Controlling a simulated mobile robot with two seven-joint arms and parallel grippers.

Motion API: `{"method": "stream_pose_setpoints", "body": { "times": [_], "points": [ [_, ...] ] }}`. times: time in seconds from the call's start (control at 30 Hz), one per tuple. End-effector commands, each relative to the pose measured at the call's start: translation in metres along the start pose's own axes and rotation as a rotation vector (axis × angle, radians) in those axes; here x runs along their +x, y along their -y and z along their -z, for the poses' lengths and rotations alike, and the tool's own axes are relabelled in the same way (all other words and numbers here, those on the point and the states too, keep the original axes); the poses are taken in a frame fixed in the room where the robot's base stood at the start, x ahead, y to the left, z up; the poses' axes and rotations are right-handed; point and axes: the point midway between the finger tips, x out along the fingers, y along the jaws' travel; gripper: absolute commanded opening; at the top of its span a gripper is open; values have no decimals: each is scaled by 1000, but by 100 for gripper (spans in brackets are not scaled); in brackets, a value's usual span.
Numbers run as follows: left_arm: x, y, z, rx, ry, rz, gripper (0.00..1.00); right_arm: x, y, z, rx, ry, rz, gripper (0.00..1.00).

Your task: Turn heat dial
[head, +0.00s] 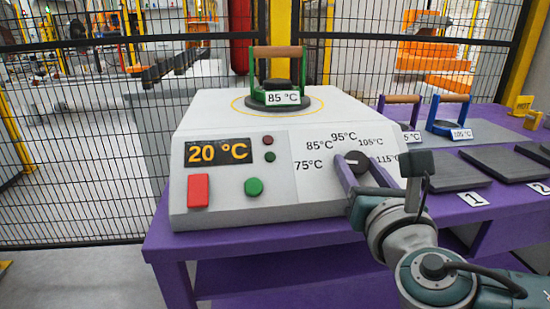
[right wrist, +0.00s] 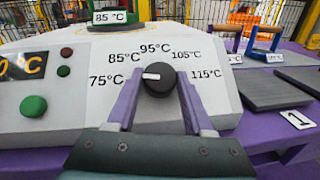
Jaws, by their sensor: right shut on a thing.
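The heat dial (head: 357,162) is a round black knob on the sloped front of a light grey heater box (head: 290,195). It also shows in the right wrist view (right wrist: 159,81). Its white mark points left, roughly toward the 75°C label. Labels 75°C to 115°C arc around it. My right gripper (right wrist: 160,84) has its two purple fingers on either side of the dial and is shut on it. The display (head: 218,152) reads 20 °C. My left gripper is not in view.
A red button (head: 198,190) and a green button (head: 254,187) sit left of the dial. A green-framed 85 °C piece (head: 280,93) stands on the box top. Dark plates (head: 440,169) lie on the purple table at right. A mesh fence stands behind.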

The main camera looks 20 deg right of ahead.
Motion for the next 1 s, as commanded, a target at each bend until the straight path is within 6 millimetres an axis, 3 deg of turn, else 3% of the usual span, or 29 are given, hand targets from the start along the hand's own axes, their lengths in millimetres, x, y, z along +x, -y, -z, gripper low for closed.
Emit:
{"method": "stream_pose_setpoints", "body": {
  "times": [0.1, 0.47, 1.0],
  "points": [
    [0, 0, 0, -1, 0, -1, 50, 0, 0, 0, 0, 0, 0, 0],
    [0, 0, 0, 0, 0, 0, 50, 0, -1, 0, 38, -1, 45, 0],
    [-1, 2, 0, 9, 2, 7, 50, 1, -7, -1, 291, -1, 348, 0]
  ]
}}
